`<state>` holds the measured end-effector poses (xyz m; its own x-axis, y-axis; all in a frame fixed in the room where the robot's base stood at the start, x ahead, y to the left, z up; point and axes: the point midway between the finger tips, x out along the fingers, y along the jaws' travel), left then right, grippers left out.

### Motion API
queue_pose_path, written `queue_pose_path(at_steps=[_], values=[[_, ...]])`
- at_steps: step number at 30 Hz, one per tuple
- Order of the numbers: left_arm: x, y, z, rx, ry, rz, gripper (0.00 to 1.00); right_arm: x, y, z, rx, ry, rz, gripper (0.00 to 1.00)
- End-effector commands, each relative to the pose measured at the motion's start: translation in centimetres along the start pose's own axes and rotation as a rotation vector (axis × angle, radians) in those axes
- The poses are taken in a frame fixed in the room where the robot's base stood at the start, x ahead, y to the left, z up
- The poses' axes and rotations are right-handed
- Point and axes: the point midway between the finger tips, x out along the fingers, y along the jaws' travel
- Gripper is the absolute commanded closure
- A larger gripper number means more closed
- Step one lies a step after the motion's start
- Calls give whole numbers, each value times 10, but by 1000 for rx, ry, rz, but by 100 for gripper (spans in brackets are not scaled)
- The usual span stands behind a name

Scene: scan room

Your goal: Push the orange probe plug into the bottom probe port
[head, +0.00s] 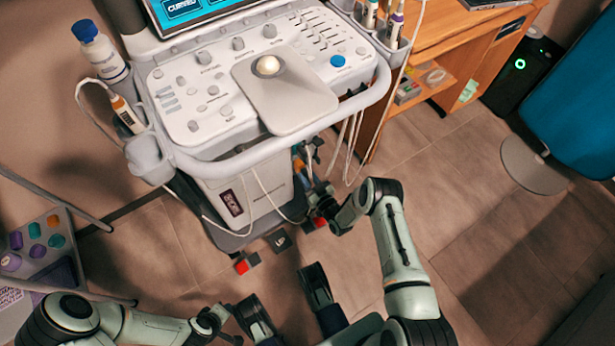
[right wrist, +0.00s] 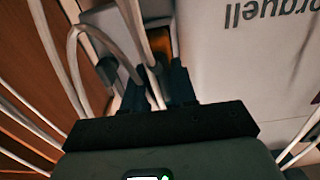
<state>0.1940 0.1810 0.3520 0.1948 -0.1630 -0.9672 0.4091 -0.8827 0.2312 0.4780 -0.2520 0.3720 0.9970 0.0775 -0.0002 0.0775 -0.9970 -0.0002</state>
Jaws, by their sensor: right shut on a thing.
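The ultrasound cart (head: 228,185) stands at the centre of the head view, with its probe sockets on the side facing my right gripper. My right gripper (head: 318,197) is low beside that side of the cart, shut on the plug. In the right wrist view the dark fingers (right wrist: 156,88) close around it, and an orange patch (right wrist: 160,43) shows just beyond them, against the cart's side. The bottom probe port is hidden behind gripper and cables, so I cannot tell whether the plug touches it. My left gripper (head: 222,322) is low at the bottom left, away from the cart; its jaws are unclear.
White cables (head: 352,140) hang beside the cart's sockets and cross close to my right fingers (right wrist: 135,60). A wooden desk (head: 440,55) stands at the right behind. A tray with coloured items (head: 40,240) is at the left. Floor to the right is open.

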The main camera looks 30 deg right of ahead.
Motion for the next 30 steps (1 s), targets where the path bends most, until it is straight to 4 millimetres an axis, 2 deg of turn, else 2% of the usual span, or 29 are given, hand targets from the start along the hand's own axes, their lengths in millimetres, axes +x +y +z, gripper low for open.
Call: queue_pose_path(at_steps=[30], values=[[6,-1,0,0,-1,0,57,9,0,0,0,3,0,100]])
